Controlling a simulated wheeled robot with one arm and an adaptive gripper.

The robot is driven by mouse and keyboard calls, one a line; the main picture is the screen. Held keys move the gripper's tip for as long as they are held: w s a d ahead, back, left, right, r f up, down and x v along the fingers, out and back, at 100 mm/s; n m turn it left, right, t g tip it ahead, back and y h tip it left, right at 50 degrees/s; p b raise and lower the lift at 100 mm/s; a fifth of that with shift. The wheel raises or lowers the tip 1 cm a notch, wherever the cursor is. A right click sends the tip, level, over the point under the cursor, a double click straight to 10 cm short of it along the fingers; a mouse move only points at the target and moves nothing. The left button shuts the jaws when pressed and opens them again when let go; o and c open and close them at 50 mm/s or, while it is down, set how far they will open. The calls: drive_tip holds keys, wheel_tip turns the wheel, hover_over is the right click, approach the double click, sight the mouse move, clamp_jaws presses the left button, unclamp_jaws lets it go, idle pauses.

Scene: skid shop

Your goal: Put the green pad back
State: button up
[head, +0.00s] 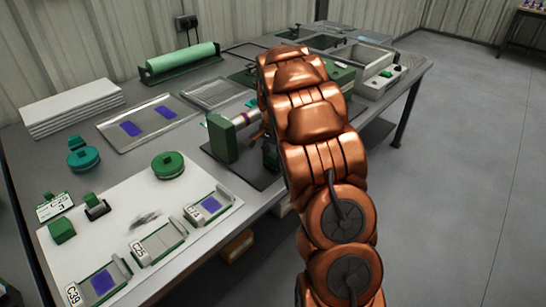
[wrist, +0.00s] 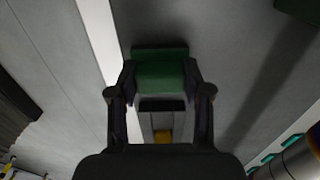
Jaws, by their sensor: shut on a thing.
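In the wrist view my gripper (wrist: 160,78) is shut on a green block-like pad (wrist: 160,72), one finger at each side of it. The pad's green face spans the gap between the fingertips. A grey part with a small yellow patch (wrist: 162,136) shows just below the pad, between the fingers. In the head view my copper-coloured arm reaches over the bench and hides most of the gripper and the pad. I cannot tell there whether the pad touches anything.
The long grey bench (head: 115,170) carries a white board (head: 120,215) with labelled green-ended holders (head: 158,243). A green round piece (head: 168,165) and a teal one (head: 83,158) stand nearby. A machine with a green end block (head: 222,138) is beside my arm. Floor (head: 460,180) at right is clear.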

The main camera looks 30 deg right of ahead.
sight(273, 156)
drive_tip(key=shift+f, duration=0.15)
drive_tip(key=o, duration=1.2)
wheel_tip(273, 156, up, 12)
drive_tip(key=s+a+r+n+g, duration=0.15)
drive_tip(key=s+a+n, duration=0.55)
drive_tip(key=s+a, duration=0.75)
drive_tip(key=s+a+f+n, duration=0.1)
drive_tip(key=s+a+n, duration=0.1)
drive_tip(key=s, duration=0.6)
drive_tip(key=s+a+f+n, duration=0.2)
drive_tip(key=s+a+n, duration=0.1)
drive_tip(key=s, duration=0.5)
drive_tip(key=s+a+f+n+g, duration=0.1)
drive_tip(key=s+a+f+n, duration=0.1)
drive_tip(key=s, duration=0.6)
drive_tip(key=shift+a+n+b, duration=0.3)
drive_tip(key=shift+a+n, duration=0.4)
drive_tip(key=shift+a, duration=0.5)
